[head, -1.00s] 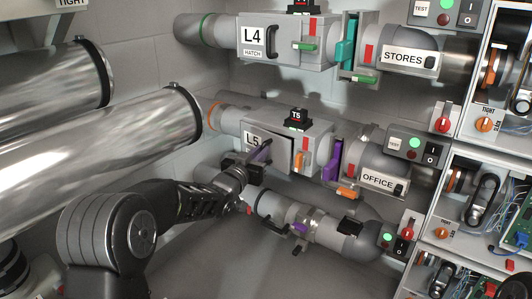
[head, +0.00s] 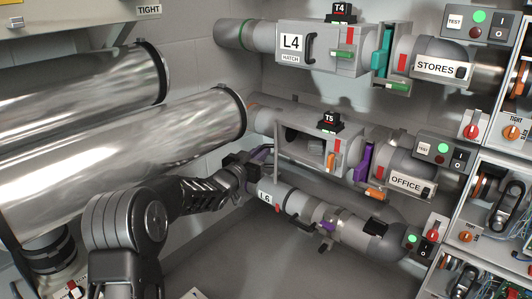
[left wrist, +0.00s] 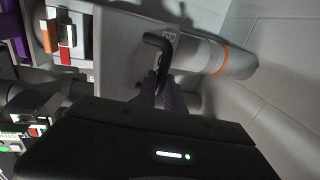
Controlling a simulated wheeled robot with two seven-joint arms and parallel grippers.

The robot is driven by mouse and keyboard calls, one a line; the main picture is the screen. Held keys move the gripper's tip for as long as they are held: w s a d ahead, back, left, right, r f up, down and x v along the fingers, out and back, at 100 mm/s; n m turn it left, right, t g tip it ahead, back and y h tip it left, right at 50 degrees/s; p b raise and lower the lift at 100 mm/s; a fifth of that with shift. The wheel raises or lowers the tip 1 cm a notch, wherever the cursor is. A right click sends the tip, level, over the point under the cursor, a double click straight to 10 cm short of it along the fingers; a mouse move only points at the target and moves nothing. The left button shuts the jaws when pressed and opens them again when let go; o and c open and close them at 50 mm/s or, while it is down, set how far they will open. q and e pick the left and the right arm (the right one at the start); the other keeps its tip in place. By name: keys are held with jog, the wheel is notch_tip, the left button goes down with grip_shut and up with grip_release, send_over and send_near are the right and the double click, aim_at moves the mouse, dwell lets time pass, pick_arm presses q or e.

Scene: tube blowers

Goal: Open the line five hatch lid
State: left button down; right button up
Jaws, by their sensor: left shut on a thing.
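The line five hatch box (head: 318,160), under the black T5 block (head: 330,122), has a dark opening (head: 303,143) in its front. Its grey lid (head: 277,160) stands swung out at the left side of the opening, seen nearly edge-on. My left gripper (head: 262,154) is shut at the lid's outer face. In the left wrist view, the fingers (left wrist: 160,92) close on the black bent handle (left wrist: 157,42) of the lid plate (left wrist: 122,50). The L5 label is turned out of sight in the head view. My right gripper is not in view.
The L4 hatch box (head: 320,47) with its closed lid is above. The L6 pipe (head: 300,205) runs just below the open lid. Large shiny ducts (head: 120,130) fill the left. Switch panels (head: 445,150) stand at the right.

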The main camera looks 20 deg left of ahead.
pick_arm(q)
jog(key=shift+w+d+r, duration=0.1)
jog(key=shift+r, duration=0.5)
jog(key=c, duration=1.5)
grip_release()
jog(key=shift+w+d, duration=0.1)
jog(key=shift+o, duration=0.2)
jog(key=s+a+f+p, duration=0.1)
jog(key=s, duration=0.7)
jog(key=shift+p, duration=0.3)
